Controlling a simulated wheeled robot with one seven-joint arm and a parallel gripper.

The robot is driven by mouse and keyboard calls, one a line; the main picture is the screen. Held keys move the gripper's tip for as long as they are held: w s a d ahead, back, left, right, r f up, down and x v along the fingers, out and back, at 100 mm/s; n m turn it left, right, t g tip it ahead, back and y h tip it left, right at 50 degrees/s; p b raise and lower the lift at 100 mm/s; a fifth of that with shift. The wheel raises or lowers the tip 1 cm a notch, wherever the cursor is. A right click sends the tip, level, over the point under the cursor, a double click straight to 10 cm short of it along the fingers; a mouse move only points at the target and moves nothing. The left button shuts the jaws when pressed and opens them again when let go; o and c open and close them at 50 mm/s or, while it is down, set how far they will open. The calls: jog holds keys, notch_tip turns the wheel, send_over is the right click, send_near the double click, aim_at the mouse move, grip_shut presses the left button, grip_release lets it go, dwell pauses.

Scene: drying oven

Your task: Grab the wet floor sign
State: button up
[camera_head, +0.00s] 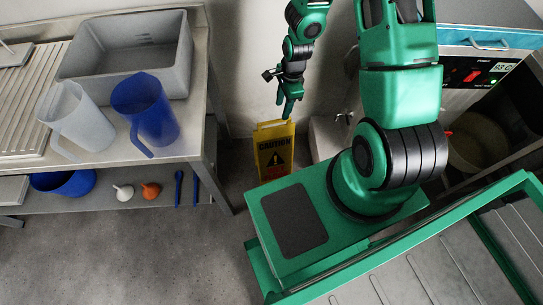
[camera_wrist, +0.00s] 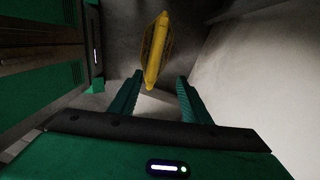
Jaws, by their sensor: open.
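The wet floor sign (camera_head: 273,152) is yellow with the word CAUTION and a black warning triangle. It stands on the floor against the back wall, between the bench and my base. In the wrist view the sign (camera_wrist: 155,52) shows from above as a narrow yellow edge, ahead of my fingers. My gripper (camera_head: 288,107) points down just above the top of the sign. In the wrist view my gripper (camera_wrist: 159,82) is open, with the sign's near end roughly centred in line with the gap between the two fingers. I cannot tell how far the fingertips are from it.
A metal bench (camera_head: 205,100) stands on the left with a grey bin (camera_head: 130,55), a clear jug (camera_head: 75,120) and a blue jug (camera_head: 145,108). A machine with a control panel (camera_head: 475,75) is at the right. Open floor (camera_head: 170,255) lies in front of the bench.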

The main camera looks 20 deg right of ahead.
aim_at(274, 130)
jog(key=shift+m, duration=0.4)
jog(key=a+f, duration=0.1)
jog(key=f, duration=0.1)
jog(key=a+f, duration=0.1)
jog(key=f, duration=0.4)
jog(key=shift+a+f, duration=0.35)
jog(key=shift+a, duration=0.05)
jog(key=shift+s+a+f, duration=0.1)
jog(key=shift+a+f, duration=0.05)
jog(key=shift+f, duration=0.7)
jog(key=shift+s+a+f, duration=0.1)
jog(key=shift+a+f, duration=0.05)
jog(key=shift+f, duration=0.75)
jog(key=shift+a+f, duration=0.15)
jog(key=shift+f, duration=0.7)
grip_shut()
